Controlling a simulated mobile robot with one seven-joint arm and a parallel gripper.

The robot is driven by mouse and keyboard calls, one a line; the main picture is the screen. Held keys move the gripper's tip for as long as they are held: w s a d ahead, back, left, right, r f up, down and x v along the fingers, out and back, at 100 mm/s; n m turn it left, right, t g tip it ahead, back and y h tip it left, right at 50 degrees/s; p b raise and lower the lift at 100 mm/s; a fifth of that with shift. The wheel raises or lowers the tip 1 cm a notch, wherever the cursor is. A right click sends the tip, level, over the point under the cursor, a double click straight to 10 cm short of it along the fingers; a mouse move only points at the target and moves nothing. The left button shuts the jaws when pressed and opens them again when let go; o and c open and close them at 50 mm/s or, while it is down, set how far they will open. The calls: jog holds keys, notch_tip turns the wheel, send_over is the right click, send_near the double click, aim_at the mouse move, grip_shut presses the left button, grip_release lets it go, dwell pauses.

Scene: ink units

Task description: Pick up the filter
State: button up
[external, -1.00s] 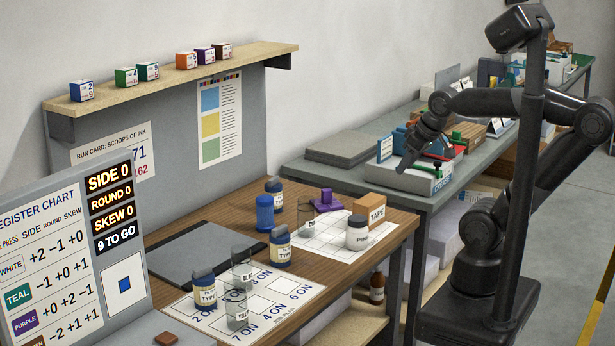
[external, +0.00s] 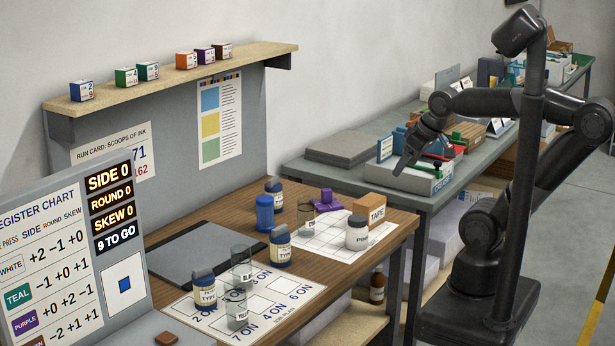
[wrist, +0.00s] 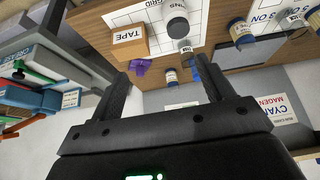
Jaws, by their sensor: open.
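Nothing in view is plainly labelled as a filter, so I cannot tell which thing it is. Unlabelled candidates on the wooden bench are a blue cylinder (external: 265,213) and a purple piece (external: 327,201) beside the grid sheet. The purple piece also shows in the wrist view (wrist: 141,66), beyond my fingers. My gripper (external: 403,168) hangs over the far grey bench, apart from both. In the wrist view my gripper (wrist: 160,84) is open, with nothing between its fingers.
A tape box (external: 369,209) and a white-labelled jar (external: 357,234) stand on the wooden bench (external: 395,235). Several blue-lidded jars and clear beakers (external: 241,262) stand farther left. A flat dark pad (external: 205,252) is clear.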

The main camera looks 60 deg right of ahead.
jog(key=w+a+f+n+t, duration=0.1)
jog(key=w+a+f+n, duration=0.4)
jog(key=w, duration=0.3)
jog(key=w+a+f+n+t+y, duration=0.1)
jog(key=w+a+f+n, duration=0.2)
jog(key=w+f+n, duration=0.4)
jog(key=w+a+f+n+t, duration=0.1)
jog(key=w+a+f+n, duration=0.3)
jog(key=w+n, duration=0.35)
jog(key=n+t, duration=0.8)
jog(key=n, duration=0.8)
send_over(288, 248)
jog(key=w, duration=0.1)
jog(key=shift+w+r, duration=0.2)
jog(key=shift+n+t, duration=0.45)
jog(key=shift+t, duration=0.05)
jog(key=s+f, duration=0.2)
jog(key=f, duration=0.1)
jog(key=s+f, duration=0.1)
jog(key=f, duration=0.1)
jog(key=shift+s, duration=0.2)
jog(key=shift+s+d+f, duration=0.2)
jog(key=shift+s+f, duration=0.2)
jog(key=shift+f, duration=0.2)
jog(key=shift+w+a, duration=0.15)
jog(key=shift+w, duration=1.7)
jog(key=shift+w+a, duration=0.15)
jog(key=shift+w, duration=1.7)
